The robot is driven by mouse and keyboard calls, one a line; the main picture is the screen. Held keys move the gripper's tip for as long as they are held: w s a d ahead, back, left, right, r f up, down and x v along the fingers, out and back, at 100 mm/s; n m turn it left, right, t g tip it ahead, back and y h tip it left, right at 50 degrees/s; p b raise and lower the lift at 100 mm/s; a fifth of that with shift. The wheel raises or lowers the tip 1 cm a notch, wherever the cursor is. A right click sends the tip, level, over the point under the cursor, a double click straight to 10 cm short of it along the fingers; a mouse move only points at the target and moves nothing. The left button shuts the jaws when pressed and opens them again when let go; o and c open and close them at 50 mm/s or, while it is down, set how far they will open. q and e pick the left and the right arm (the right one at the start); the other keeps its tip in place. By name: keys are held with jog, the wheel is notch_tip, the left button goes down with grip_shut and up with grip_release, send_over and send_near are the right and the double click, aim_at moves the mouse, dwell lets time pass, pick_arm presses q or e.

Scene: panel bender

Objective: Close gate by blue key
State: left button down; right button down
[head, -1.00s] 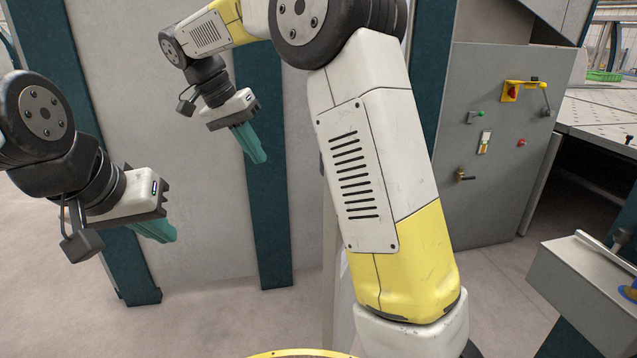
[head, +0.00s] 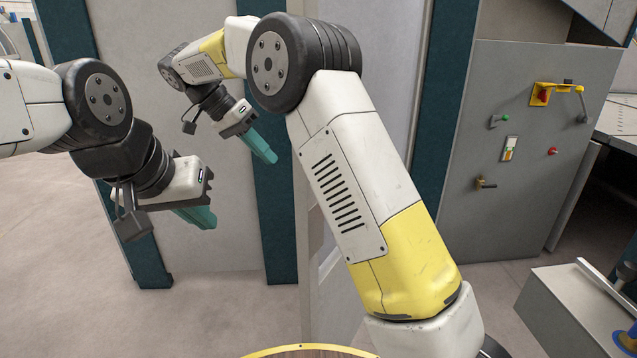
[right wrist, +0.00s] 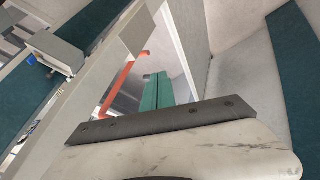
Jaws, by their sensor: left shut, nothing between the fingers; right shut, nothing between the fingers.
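My left gripper (head: 205,218) is shut and empty in front of the pale wall at the left of the head view. My right gripper (head: 268,155) is shut and empty, held up in front of a dark teal post. Its teal fingers also show together in the right wrist view (right wrist: 157,92), with nothing between them. A blue round part on a yellow base (head: 628,338) is cut off at the lower right edge; I cannot tell whether it is the blue key. I cannot make out for sure which part is the gate.
A grey control cabinet (head: 520,210) stands at the right, with a yellow bracket (head: 541,95), a red button (head: 552,151) and a brass-coloured handle (head: 485,184). A grey box (head: 560,310) stands at lower right. The floor (head: 230,320) at lower left is clear.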

jog(key=s+d+f, duration=0.2)
jog(key=d+f, duration=0.6)
jog(key=d, duration=0.1)
jog(key=shift+d, duration=0.15)
